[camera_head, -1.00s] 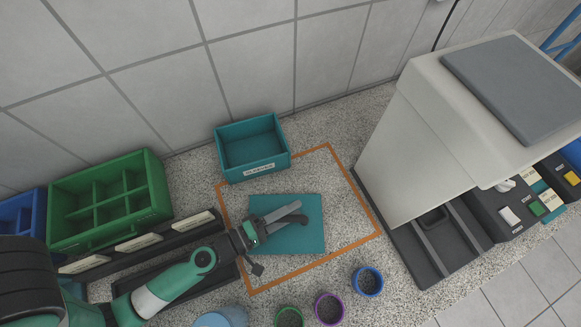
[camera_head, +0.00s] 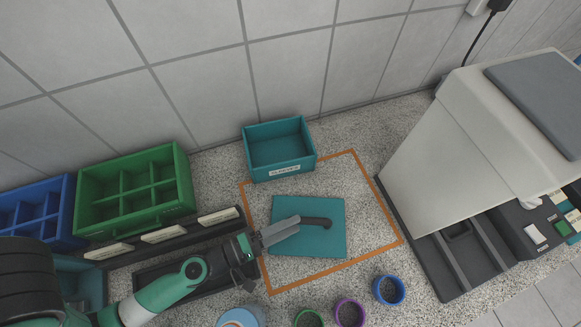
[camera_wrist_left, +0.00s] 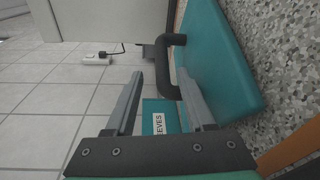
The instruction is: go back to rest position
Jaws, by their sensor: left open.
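My left gripper (camera_head: 297,226) reaches in from the left over the teal plate (camera_head: 328,243), which lies inside an orange outline on the speckled counter. A dark bar handle (camera_head: 318,221) stands on the plate, just beyond the fingertips. In the left wrist view my left gripper (camera_wrist_left: 160,72) is open, its two fingers apart. The dark handle (camera_wrist_left: 172,40) shows ahead of and partly between the fingertips, joined to the teal plate (camera_wrist_left: 222,65). I cannot tell whether a finger touches it. My right gripper is not in view.
A teal labelled bin (camera_head: 280,170) stands behind the plate. Green (camera_head: 135,210) and blue (camera_head: 25,218) divided boxes stand at left. A large pale machine (camera_head: 470,150) stands at right.

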